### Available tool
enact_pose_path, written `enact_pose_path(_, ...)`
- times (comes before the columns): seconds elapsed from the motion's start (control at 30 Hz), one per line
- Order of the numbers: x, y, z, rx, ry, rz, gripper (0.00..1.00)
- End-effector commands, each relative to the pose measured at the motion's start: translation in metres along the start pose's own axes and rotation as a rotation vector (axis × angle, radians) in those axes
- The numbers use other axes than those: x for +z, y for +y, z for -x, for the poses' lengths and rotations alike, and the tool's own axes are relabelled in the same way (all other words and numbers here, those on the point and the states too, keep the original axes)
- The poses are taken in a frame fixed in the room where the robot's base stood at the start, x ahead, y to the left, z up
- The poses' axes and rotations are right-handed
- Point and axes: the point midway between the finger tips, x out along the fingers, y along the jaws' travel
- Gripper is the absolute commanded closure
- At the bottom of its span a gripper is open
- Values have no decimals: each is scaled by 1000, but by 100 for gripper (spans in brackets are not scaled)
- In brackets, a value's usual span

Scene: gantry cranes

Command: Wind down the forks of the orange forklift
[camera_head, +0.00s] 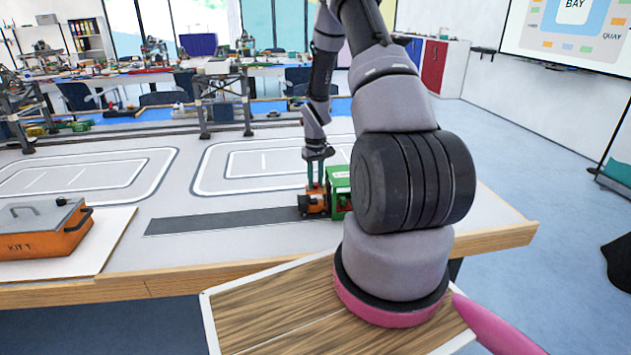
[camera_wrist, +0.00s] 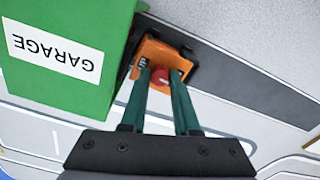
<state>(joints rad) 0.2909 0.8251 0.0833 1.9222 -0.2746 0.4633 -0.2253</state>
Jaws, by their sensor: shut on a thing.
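The orange forklift (camera_head: 313,206) stands on the table at the right end of a dark grey strip, beside the green garage (camera_head: 339,182). In the wrist view the forklift (camera_wrist: 153,50) shows from above, close to the garage (camera_wrist: 52,85) with its white GARAGE label. My gripper (camera_head: 316,186) reaches down onto the forklift from above. Its two green fingers are shut on a red knob (camera_wrist: 160,75) on top of the forklift. The forks and their height cannot be made out in either view.
The dark strip (camera_head: 225,221) left of the forklift is clear. An orange kit box (camera_head: 45,236) lies on a white board at the table's left. A gantry crane (camera_head: 222,95) stands behind. The wooden table edge (camera_head: 215,278) runs along the front.

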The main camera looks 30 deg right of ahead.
Motion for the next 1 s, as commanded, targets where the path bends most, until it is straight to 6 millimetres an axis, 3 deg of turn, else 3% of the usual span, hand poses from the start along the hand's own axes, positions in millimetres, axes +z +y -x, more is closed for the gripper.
enact_pose_path(0.53,0,0,0,0,0,25,100)
enact_pose_path(0.57,0,0,0,0,0,25,63)
enact_pose_path(0.6,0,0,0,0,0,25,48)
enact_pose_path(0.63,0,0,0,0,0,25,40)
enact_pose_path(1.0,0,0,4,0,1,24,40)
